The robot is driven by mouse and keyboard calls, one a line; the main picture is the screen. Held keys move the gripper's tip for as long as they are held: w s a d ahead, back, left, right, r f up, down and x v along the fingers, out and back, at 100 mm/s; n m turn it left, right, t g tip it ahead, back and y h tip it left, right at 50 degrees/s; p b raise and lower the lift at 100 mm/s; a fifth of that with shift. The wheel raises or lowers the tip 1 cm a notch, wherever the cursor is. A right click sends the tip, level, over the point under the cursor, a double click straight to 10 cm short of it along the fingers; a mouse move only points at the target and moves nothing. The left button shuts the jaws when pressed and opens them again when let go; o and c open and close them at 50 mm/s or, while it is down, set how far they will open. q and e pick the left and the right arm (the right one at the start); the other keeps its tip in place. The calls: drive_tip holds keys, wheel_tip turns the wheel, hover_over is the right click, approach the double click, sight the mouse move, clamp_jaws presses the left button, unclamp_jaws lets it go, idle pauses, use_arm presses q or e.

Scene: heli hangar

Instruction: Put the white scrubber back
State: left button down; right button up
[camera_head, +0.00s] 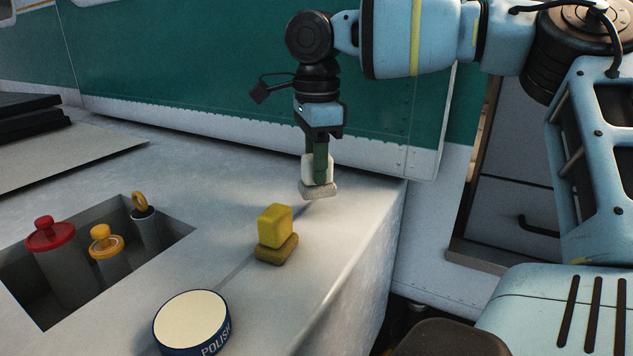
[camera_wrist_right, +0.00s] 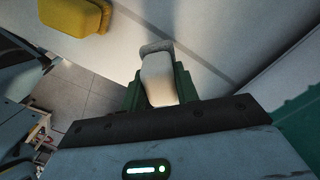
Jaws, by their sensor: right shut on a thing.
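The white scrubber (camera_head: 318,188) is a pale block on a greyish pad. My right gripper (camera_head: 320,172) is shut on its upper block and points down over the right end of the grey worktop. In the right wrist view the white scrubber (camera_wrist_right: 158,78) sits between the green fingers of the right gripper (camera_wrist_right: 160,92). I cannot tell in the head view whether its pad touches the worktop. My left gripper is not in view.
A yellow scrubber (camera_head: 276,232) stands on the worktop (camera_head: 215,200) nearer to me. A round polish tin (camera_head: 190,322) is at the front. A recessed bin (camera_head: 85,228) holds red- and yellow-topped cylinders. A green panelled wall (camera_head: 200,65) rises behind. The worktop's right edge is close.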

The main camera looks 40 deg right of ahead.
drive_tip(key=shift+f, duration=1.85)
drive_tip(key=shift+f, duration=0.15)
drive_tip(key=o, duration=0.9)
wheel_tip(320, 180, up, 12)
drive_tip(key=shift+r, duration=0.2)
